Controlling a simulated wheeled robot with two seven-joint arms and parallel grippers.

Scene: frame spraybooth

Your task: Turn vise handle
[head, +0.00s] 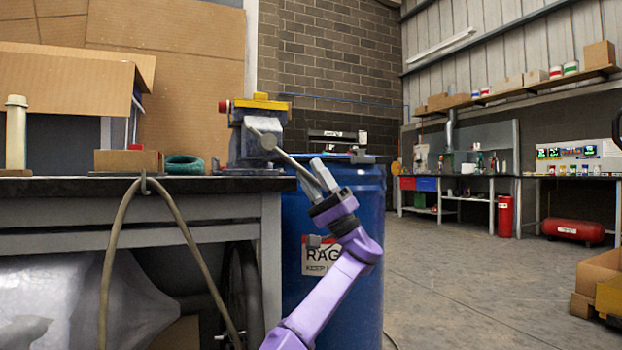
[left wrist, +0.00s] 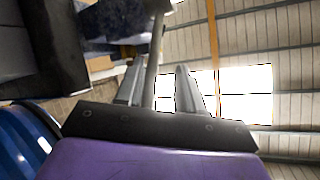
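The vise (head: 250,148) is a blue-grey body with a yellow top and a red end, on the right end of the dark bench top. Its handle (head: 281,152), a grey metal rod, slants down to the right past the bench edge. My left gripper (head: 317,174) is at the lower end of the handle. In the left wrist view the handle (left wrist: 154,62) runs between the two fingers of my left gripper (left wrist: 160,88). A gap shows between the rod and the right finger, so the fingers look open around it. My right gripper is not in view.
A blue drum (head: 362,230) stands close behind my left arm. On the bench (head: 200,184) are a cardboard box (head: 128,161) and a green coil (head: 184,165). A hose (head: 113,235) hangs over its front.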

